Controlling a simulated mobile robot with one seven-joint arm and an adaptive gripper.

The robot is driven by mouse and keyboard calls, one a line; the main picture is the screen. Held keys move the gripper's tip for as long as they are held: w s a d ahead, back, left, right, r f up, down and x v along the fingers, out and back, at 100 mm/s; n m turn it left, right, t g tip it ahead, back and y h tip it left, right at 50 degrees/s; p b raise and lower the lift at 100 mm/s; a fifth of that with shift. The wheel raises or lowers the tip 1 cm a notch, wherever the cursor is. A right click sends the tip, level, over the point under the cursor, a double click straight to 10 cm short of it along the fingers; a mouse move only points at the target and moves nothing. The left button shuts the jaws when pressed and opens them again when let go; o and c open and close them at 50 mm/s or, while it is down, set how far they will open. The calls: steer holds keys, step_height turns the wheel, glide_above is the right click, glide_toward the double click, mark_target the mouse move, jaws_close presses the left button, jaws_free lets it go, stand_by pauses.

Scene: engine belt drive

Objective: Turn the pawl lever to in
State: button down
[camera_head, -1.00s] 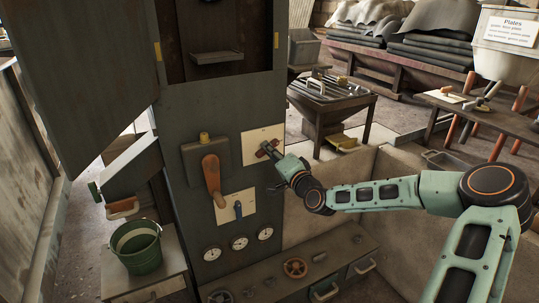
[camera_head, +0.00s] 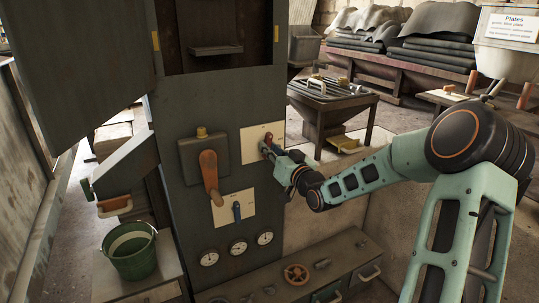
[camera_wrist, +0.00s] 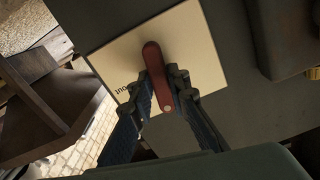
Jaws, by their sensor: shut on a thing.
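A red lever with rounded ends (camera_wrist: 153,58) sits on a cream plate (camera_wrist: 192,41) in the wrist view. In the head view the lever (camera_head: 267,139) is on the upper cream plate (camera_head: 252,154) of the dark machine column, partly hidden by my gripper. I take it for the pawl lever. My gripper (camera_wrist: 164,88) is shut on the red lever, with one finger on each side of its lower part. In the head view my gripper (camera_head: 273,151) reaches the plate from the right.
An orange-brown handle (camera_head: 209,170) hangs close left of the plate. A blue lever (camera_head: 237,211) is on a lower plate, above several dials (camera_head: 238,247). A green bucket (camera_head: 131,255) stands at left. A dark table (camera_head: 325,105) stands behind at right.

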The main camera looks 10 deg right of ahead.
steer(key=shift+n+b, duration=0.75)
steer(key=shift+n, duration=0.35)
steer(key=c, duration=1.9)
jaws_free()
steer(key=v, duration=1.2)
